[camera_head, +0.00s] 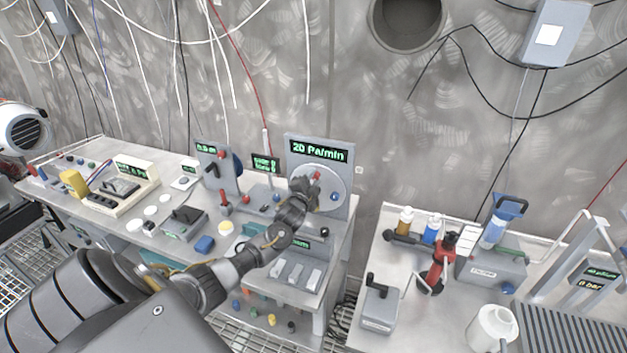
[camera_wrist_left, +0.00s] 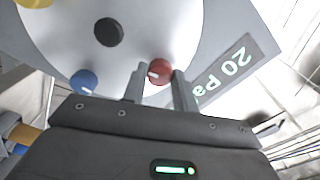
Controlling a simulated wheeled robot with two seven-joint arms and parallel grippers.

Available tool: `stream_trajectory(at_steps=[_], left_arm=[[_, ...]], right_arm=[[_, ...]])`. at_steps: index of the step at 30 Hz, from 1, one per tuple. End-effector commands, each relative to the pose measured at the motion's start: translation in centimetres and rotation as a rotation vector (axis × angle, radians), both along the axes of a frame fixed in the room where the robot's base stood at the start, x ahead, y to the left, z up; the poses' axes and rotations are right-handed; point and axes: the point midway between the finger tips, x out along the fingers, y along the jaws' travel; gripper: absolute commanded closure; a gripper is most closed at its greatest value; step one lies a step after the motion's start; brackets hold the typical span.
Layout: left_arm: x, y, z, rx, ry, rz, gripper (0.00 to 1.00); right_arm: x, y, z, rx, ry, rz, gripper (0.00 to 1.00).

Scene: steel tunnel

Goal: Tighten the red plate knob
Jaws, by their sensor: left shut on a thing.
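The round pale plate (camera_head: 340,188) stands upright on a grey panel under a display (camera_head: 318,151) reading "20 Pa/min". The red plate knob (camera_wrist_left: 158,70) sits near the plate's edge. My left gripper (camera_wrist_left: 160,88) is shut on it, with a finger on each side. In the head view my left gripper (camera_head: 308,184) reaches the plate and covers part of it. A blue knob (camera_wrist_left: 84,81), a black hub (camera_wrist_left: 108,32) and a yellow knob (camera_wrist_left: 34,2) also show on the plate in the left wrist view. My right gripper is not in view.
A second bench (camera_head: 400,248) at the right holds bottles, a red clamp-like tool (camera_head: 438,262) and a white jug (camera_head: 490,328). Cables hang along the wall.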

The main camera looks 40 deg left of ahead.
Motion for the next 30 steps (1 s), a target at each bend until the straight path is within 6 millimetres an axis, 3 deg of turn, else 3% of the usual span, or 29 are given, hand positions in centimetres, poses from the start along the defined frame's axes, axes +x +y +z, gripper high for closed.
stream_trajectory(at_steps=[12, 30], left_arm=[[0.0, -0.02, 0.0, 0.195, 0.068, 0.0, 0.94], [-0.01, 0.0, -0.02, 0.229, 0.08, 0.0, 0.94]], right_arm=[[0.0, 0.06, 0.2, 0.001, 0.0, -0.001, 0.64], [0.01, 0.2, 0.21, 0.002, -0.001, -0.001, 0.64]])
